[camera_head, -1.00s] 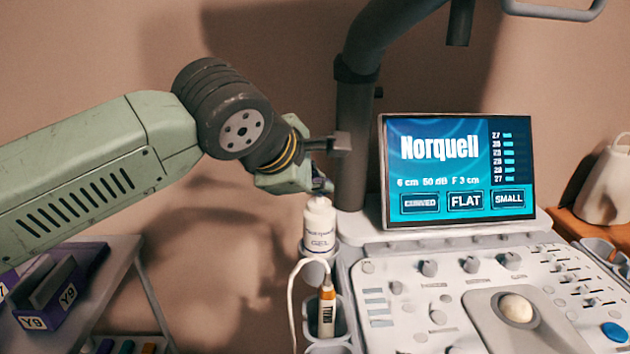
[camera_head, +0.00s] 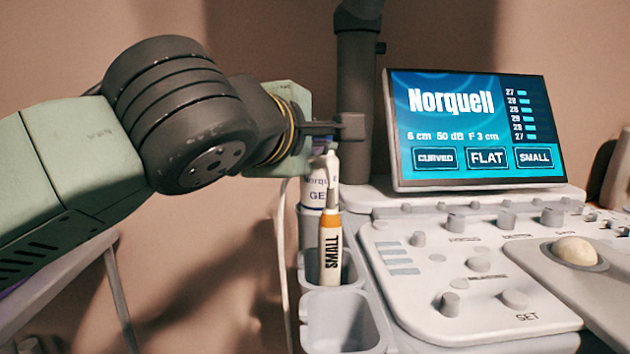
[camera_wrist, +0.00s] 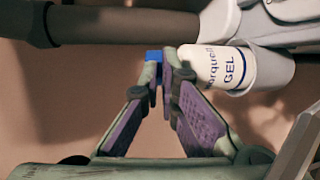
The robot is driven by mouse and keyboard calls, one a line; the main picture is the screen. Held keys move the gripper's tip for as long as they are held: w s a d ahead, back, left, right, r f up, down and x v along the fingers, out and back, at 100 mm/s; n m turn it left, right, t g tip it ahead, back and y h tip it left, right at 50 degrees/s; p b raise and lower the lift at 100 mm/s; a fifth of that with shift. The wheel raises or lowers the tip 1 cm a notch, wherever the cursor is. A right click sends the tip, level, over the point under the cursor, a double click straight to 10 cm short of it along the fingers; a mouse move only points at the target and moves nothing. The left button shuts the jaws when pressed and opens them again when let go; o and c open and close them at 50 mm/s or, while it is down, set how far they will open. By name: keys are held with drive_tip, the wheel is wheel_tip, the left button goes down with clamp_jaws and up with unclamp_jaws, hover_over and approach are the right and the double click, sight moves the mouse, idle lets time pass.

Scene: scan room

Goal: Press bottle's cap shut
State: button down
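The bottle is a white gel bottle (camera_head: 318,190) with blue lettering. It stands upright in a holder on the left side of the console, its lower part hidden by the holder and a probe. It also shows lying sideways in the wrist view (camera_wrist: 228,68). A small blue part (camera_wrist: 153,55), perhaps the cap, shows at my fingertips, just beyond the bottle's top. My gripper (camera_wrist: 163,74) has its purple-padded fingers together at the bottle's top end. The fingers partly hide the cap, so I cannot tell whether it is closed.
An orange-and-white probe marked SMALL (camera_head: 330,245) stands in front of the bottle. An empty cup holder (camera_head: 343,318) is nearer. The monitor (camera_head: 475,130) and console knobs lie to the right, and a dark post (camera_head: 358,100) rises behind.

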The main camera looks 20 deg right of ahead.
wheel_tip(320, 180, down, 2)
drive_tip(key=t+h+b, duration=0.1)
drive_tip(key=b, duration=0.5)
drive_tip(key=shift+s+m+t, duration=0.1)
drive_tip(key=shift+m+t, duration=0.2)
drive_tip(key=shift+r+b, duration=0.1)
drive_tip(key=shift+b, duration=0.55)
drive_tip(key=c, duration=1.8)
unclamp_jaws()
drive_tip(key=shift+s+a, duration=0.1)
drive_tip(key=v, duration=1.1)
drive_tip(key=shift+s+a+f, duration=0.2)
drive_tip(key=shift+s+a, duration=0.05)
drive_tip(key=shift+s, duration=0.1)
